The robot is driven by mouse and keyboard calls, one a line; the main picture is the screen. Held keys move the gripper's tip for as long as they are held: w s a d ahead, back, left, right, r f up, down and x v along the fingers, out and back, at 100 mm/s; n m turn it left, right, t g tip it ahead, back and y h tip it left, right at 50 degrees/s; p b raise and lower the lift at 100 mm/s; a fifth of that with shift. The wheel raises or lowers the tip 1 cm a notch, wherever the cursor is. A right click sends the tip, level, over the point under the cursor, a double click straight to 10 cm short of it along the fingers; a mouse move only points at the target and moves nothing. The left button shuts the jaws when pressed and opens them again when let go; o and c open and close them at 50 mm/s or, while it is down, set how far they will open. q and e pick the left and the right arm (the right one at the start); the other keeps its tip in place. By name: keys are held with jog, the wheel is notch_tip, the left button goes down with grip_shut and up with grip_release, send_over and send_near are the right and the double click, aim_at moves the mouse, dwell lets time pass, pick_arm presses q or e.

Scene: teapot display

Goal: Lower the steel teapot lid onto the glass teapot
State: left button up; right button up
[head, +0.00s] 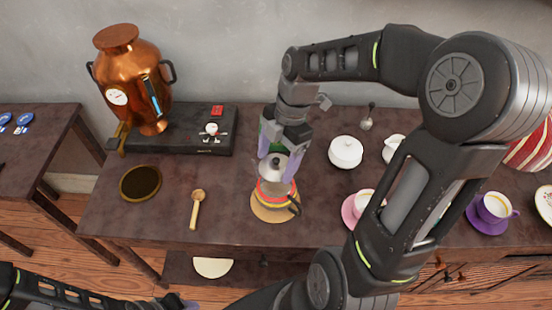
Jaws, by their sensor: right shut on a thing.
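The steel lid (270,171) is a small silvery dome in the head view, between the fingers of my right gripper (277,165). The gripper points down and is shut on the lid. The glass teapot (270,198), with red and yellow bands and a dark handle at its right, stands upright directly below. The lid is at or just above the teapot's mouth; I cannot tell whether they touch. The teapot stands on a round tan mat (262,214). My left gripper (180,303) is at the bottom edge, partly cut off, and its fingers are unclear.
A wooden spoon (196,208) and a round dark dish (140,183) lie left of the teapot. A copper urn (133,70) stands behind on a dark base (212,142). A white sugar bowl (345,153) and a pink saucer (350,214) with a cup are to the right.

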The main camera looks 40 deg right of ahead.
jog(key=shift+f, duration=0.15)
jog(key=shift+f+b, duration=1.2)
jog(key=shift+f, duration=0.2)
jog(key=shift+f+b, duration=0.9)
jog(key=shift+f, duration=0.2)
dwell(0.6)
jog(key=shift+f, duration=0.25)
jog(key=o, duration=1.5)
